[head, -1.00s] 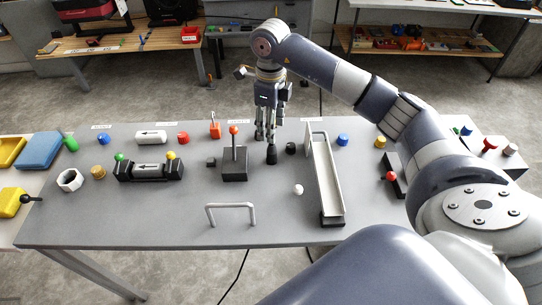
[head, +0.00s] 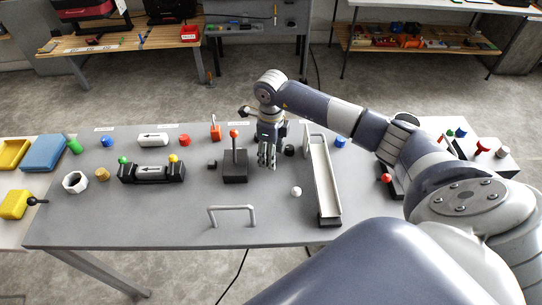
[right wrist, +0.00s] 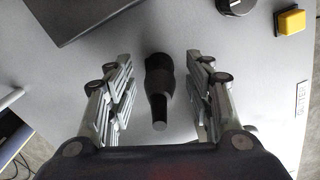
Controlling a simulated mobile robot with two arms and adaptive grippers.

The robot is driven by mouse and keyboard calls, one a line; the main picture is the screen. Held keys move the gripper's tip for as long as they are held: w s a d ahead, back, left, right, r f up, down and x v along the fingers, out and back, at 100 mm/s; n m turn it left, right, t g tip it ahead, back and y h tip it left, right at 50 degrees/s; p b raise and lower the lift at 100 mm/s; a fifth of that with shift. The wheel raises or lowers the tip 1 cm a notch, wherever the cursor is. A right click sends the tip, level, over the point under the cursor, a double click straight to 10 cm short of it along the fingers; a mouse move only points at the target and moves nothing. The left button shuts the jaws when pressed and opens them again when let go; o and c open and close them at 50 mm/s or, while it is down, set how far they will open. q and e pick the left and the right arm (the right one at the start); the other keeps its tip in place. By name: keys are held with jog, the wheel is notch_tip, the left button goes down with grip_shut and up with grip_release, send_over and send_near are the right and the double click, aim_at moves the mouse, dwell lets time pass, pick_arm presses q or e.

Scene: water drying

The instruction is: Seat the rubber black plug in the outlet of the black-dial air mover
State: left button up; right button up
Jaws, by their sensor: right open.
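The black plug (right wrist: 160,85) is a dark, tapered piece on the grey table, seen between the open fingers of my right gripper (right wrist: 163,88) in the right wrist view. There is a gap on either side of it. In the head view my right gripper (head: 267,158) points down over the middle of the table and hides the plug. A black round dial (head: 290,150) sits just right of the gripper and also shows at the top of the wrist view (right wrist: 238,4). I cannot make out an air mover or its outlet. My left gripper is not in view.
A dark box with a red-ball lever (head: 235,165) stands close left of the gripper. A long white channel (head: 323,180) stands to the right. A white ball (head: 296,191) and a metal handle (head: 232,210) are nearer the front. The table front is mostly clear.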

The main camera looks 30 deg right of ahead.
jog(key=shift+c, duration=0.5)
grip_shut()
